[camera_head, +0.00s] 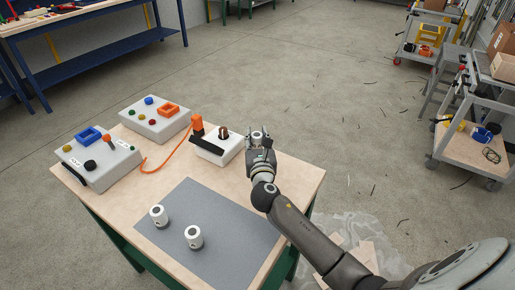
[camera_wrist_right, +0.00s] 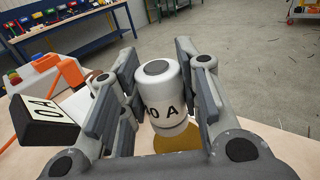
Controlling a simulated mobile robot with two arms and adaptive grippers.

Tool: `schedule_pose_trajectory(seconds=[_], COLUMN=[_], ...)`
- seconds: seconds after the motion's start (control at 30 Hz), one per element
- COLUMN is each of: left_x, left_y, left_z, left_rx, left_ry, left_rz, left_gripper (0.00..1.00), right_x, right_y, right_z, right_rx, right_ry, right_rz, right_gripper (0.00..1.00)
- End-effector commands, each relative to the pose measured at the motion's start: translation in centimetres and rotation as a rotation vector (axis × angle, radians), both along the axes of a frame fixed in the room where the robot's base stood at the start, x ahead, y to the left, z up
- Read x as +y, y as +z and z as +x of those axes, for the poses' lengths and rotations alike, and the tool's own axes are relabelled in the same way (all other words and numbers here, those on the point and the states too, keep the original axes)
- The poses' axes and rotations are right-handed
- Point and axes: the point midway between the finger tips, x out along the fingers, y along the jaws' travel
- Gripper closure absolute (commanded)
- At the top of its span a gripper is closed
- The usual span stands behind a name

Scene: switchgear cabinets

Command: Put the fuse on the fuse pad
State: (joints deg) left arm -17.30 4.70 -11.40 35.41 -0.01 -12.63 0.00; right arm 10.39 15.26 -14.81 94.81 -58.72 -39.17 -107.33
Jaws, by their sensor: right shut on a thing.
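A white cylindrical fuse (camera_wrist_right: 167,95) with a dark round top and black "0 A" lettering stands between the fingers of my right gripper (camera_wrist_right: 165,90). My right gripper is shut on it. In the head view, the right gripper (camera_head: 260,143) holds this fuse (camera_head: 257,137) upright near the table's far right edge, beside the white box. A brownish-yellow round patch (camera_wrist_right: 178,140) shows below the fuse in the wrist view, partly hidden by it. I cannot tell whether the fuse touches it. A flat grey mat (camera_head: 215,240) lies at the table's front. My left gripper is not in view.
Two white fuses (camera_head: 159,215) (camera_head: 194,237) stand on the mat. A white box (camera_head: 215,148) with a black and orange lever is left of the gripper. Two control boxes (camera_head: 155,122) (camera_head: 97,165) and an orange cable (camera_head: 165,162) are further left. Bare wood lies between.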

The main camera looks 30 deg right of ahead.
Motion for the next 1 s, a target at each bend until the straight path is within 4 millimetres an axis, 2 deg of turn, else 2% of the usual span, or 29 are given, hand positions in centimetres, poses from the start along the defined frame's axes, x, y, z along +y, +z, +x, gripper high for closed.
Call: schedule_pose_trajectory(seconds=[0.17,0.3,0.37,0.77,0.8,0.97,1.0], left_x=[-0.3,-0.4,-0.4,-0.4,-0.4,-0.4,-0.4], left_y=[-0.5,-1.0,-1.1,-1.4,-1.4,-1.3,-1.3], left_z=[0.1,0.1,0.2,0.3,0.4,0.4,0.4], left_rx=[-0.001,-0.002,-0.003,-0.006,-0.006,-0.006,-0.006], left_ry=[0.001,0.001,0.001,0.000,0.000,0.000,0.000], left_rz=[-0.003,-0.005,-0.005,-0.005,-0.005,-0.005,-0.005], left_gripper=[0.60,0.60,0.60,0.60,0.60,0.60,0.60], right_x=[-0.6,-0.6,-0.6,-0.6,-0.6,-0.6,-0.6], right_y=[-1.2,-3.4,-3.9,-4.5,-4.5,-4.4,-4.4], right_z=[0.8,0.7,0.7,0.7,0.7,0.7,0.7], right_rx=[-0.001,0.002,0.000,0.000,0.000,-0.001,-0.001], right_ry=[-0.001,0.000,0.001,0.001,0.000,0.000,0.000], right_rz=[-0.001,0.000,-0.001,-0.002,-0.002,-0.001,-0.001], right_gripper=[0.94,0.94,0.94,0.94,0.68,0.47,0.47])
